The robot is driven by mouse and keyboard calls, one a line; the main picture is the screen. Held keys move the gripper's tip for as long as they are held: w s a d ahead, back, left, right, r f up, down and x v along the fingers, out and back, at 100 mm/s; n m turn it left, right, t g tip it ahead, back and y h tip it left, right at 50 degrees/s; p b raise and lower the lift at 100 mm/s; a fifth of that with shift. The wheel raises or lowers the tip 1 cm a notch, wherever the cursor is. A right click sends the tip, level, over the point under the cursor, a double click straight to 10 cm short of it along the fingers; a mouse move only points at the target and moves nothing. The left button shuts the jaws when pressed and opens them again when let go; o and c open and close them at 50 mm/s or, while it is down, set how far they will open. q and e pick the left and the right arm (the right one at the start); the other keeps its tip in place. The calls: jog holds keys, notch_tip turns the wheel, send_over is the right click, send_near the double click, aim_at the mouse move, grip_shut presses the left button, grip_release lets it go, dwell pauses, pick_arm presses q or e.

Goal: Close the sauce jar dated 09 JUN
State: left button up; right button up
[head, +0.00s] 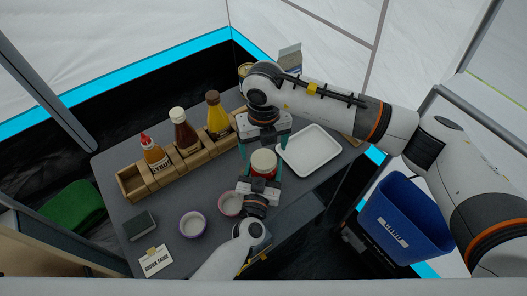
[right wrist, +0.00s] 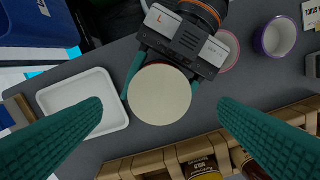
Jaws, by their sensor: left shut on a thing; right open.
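The sauce jar (head: 264,172) stands on the grey table with a round cream lid (head: 263,160) on top and a red body below. The lid fills the middle of the right wrist view (right wrist: 160,94); I cannot tell whether it is tight. My left gripper (head: 259,181) is shut around the jar's body from the front; its teal fingers also show beside the jar in the right wrist view. My right gripper (head: 263,147) is above the jar, pointing down, with open fingers spread on either side of the lid, not touching it. No date is legible.
A white tray (head: 310,151) lies right of the jar. A wooden rack (head: 133,183) with sauce bottles (head: 184,133) stands behind left. Two small bowls, one purple-rimmed (head: 193,224) and one pink (head: 230,204), are front left, near a card (head: 156,262). A blue bin (head: 402,222) is right of the table.

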notch_tip(320, 180, up, 8)
jog(key=shift+r, duration=0.1)
pick_arm(q)
jog(key=o, duration=2)
jog(key=shift+c, duration=0.2)
jog(key=v, duration=1.2)
jog(key=shift+b, duration=0.4)
pick_arm(e)
jog(key=shift+f, duration=0.45)
